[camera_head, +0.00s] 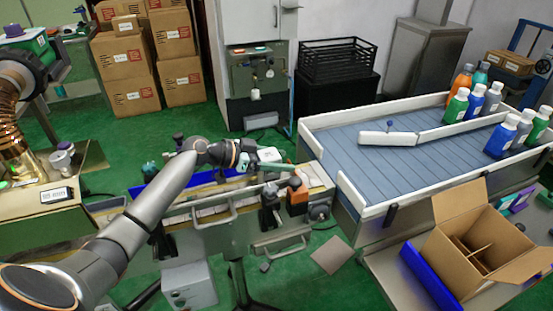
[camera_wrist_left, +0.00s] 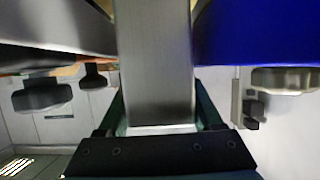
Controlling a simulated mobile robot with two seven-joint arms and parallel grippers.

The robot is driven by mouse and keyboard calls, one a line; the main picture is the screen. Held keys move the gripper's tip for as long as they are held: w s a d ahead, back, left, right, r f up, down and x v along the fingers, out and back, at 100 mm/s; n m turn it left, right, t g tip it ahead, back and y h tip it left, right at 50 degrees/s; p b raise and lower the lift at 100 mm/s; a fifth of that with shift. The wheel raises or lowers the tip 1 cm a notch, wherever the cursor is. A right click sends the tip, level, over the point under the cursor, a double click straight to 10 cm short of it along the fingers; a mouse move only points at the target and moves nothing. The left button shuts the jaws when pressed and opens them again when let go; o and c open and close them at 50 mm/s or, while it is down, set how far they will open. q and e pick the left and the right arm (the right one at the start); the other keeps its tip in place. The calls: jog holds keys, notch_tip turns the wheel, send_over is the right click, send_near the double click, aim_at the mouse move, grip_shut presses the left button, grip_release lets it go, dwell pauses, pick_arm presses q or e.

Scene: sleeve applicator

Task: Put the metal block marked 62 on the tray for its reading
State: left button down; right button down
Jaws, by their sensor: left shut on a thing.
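My left gripper (camera_head: 285,167) reaches over the narrow applicator line in the head view. In the left wrist view its dark green fingers (camera_wrist_left: 160,115) are shut on a grey metal block (camera_wrist_left: 155,65), which extends up and out of the frame. No marking can be read on the face that shows. In the head view the block cannot be made out at the gripper. I cannot pick out the reading tray with certainty. My right gripper is not in view.
The applicator line (camera_head: 233,203) has rails, black knobs and an orange unit (camera_head: 297,197) close to my left gripper. A blue part (camera_wrist_left: 255,35) is close beside the block. A wide conveyor (camera_head: 360,165) holds bottles; an open carton (camera_head: 480,240) stands at lower right.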

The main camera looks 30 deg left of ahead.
pick_arm(q)
jog(key=shift+c, duration=0.6)
grip_release()
jog(key=shift+o, duration=0.6)
jog(key=shift+r, duration=0.1)
jog(key=shift+r, duration=0.55)
jog(key=s+d+r, duration=0.3)
jog(key=s+r, duration=0.3)
jog(key=s+d+r, duration=0.3)
jog(key=s+r, duration=0.2)
jog(key=s, duration=0.1)
jog(key=shift+s+d+r, duration=0.3)
jog(key=shift+r, duration=0.05)
